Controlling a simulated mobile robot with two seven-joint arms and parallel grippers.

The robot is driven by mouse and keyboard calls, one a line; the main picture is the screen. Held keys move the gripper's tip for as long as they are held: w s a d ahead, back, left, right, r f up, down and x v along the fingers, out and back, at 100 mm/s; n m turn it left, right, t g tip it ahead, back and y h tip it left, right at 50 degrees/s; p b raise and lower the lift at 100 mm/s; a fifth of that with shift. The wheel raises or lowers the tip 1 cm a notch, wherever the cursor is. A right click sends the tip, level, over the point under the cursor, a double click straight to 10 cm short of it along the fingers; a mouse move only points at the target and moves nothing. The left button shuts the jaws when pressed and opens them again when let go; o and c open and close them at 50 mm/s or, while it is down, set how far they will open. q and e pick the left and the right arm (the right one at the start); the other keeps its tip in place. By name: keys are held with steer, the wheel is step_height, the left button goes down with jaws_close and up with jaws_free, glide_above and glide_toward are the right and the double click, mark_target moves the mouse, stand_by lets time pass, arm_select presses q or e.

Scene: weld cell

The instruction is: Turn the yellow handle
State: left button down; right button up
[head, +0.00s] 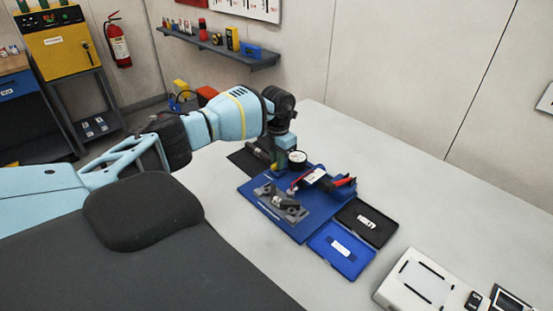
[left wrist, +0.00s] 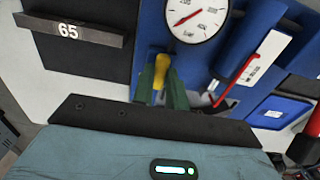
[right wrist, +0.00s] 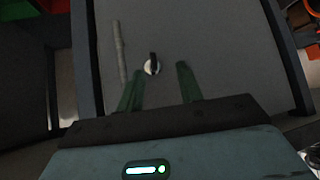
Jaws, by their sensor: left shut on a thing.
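The yellow handle (left wrist: 161,72) stands between the green fingers of my left gripper (left wrist: 163,76) in the left wrist view, just below a round dial gauge (left wrist: 197,16). My left gripper (head: 280,152) is shut on it; in the head view the gripper is over the far left corner of a blue board (head: 298,233), and the handle is hard to make out there. The gauge also shows in the head view (head: 297,157). My right gripper (right wrist: 161,80) is open and empty in the right wrist view. It is out of the head view.
A white box (head: 418,280) is at front right. The table's right side is mostly bare.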

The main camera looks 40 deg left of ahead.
stand_by(0.3)
arm_select(q)
steer(key=c, duration=1.4)
jaws_free()
steer(key=shift+r, duration=3.9)
